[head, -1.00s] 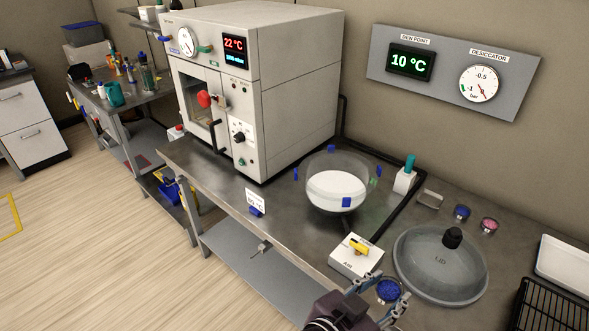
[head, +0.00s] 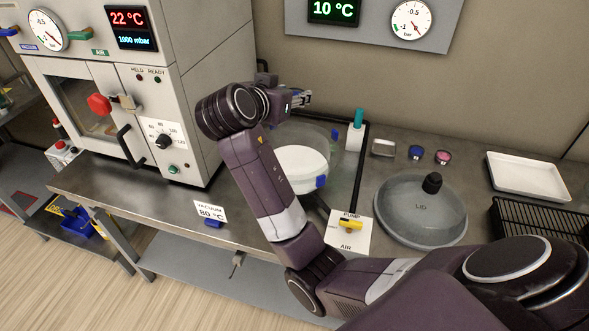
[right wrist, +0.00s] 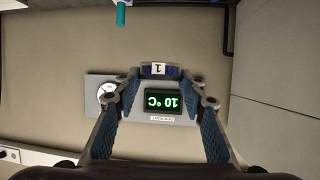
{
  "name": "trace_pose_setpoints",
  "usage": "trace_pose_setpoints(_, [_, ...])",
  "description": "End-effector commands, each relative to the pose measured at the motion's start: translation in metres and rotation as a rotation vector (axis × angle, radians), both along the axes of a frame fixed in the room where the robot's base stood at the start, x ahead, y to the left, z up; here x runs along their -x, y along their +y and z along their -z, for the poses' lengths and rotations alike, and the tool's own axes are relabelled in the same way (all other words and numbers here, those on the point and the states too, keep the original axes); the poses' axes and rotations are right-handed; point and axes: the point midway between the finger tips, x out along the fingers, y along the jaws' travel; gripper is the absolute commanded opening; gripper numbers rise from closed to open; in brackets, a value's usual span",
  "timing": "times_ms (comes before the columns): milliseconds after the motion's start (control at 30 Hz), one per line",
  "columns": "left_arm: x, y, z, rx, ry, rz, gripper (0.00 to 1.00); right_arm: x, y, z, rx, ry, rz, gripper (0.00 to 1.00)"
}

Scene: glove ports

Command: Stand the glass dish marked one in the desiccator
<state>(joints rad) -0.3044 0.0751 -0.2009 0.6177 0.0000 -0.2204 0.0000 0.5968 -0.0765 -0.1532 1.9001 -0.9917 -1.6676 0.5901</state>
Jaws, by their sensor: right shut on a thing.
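The glass dish marked one (right wrist: 159,70) shows its "1" label and some blue at the fingertips in the right wrist view. My right gripper (head: 297,99) is shut on it, raised above the back of the desiccator bowl (head: 322,141). The fingers also show in the right wrist view (right wrist: 160,82), one on each side of the dish. The desiccator is a clear round bowl without its lid, with a white plate (head: 302,160) inside. My right arm hides its left part. The lid (head: 420,215), with a black knob, lies on the bench to the right. My left gripper is not in view.
A yellow-handled pump/air valve (head: 350,226) sits in front of the bowl. A teal-handled valve (head: 357,130) and black hose stand behind. A blue dish (head: 416,153), a pink dish (head: 443,157), a white tray (head: 530,175) and a black rack (head: 530,228) are right. A vacuum oven (head: 130,90) stands left.

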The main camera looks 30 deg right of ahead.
Motion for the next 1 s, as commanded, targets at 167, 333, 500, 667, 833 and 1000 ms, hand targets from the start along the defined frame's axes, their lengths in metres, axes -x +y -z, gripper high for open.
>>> trace_pose_setpoints(167, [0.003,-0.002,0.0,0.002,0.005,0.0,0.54,-0.006,-0.009,0.008,0.004,0.007,-0.002,0.15])
trace_pose_setpoints(333, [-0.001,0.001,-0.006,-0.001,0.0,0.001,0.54,-0.005,-0.008,0.052,0.005,0.012,-0.003,0.15])
trace_pose_setpoints(500, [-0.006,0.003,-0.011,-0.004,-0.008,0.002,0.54,-0.005,-0.008,0.097,0.007,0.01,-0.003,0.15])
trace_pose_setpoints(667, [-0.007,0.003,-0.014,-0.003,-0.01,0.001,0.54,-0.005,-0.008,0.132,0.005,0.006,-0.003,0.15])
trace_pose_setpoints(833, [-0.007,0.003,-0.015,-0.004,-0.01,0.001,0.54,-0.006,-0.007,0.149,0.003,0.003,-0.004,0.15])
trace_pose_setpoints(1000, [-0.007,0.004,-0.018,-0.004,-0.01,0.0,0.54,-0.005,-0.008,0.17,0.005,0.007,-0.003,0.15])
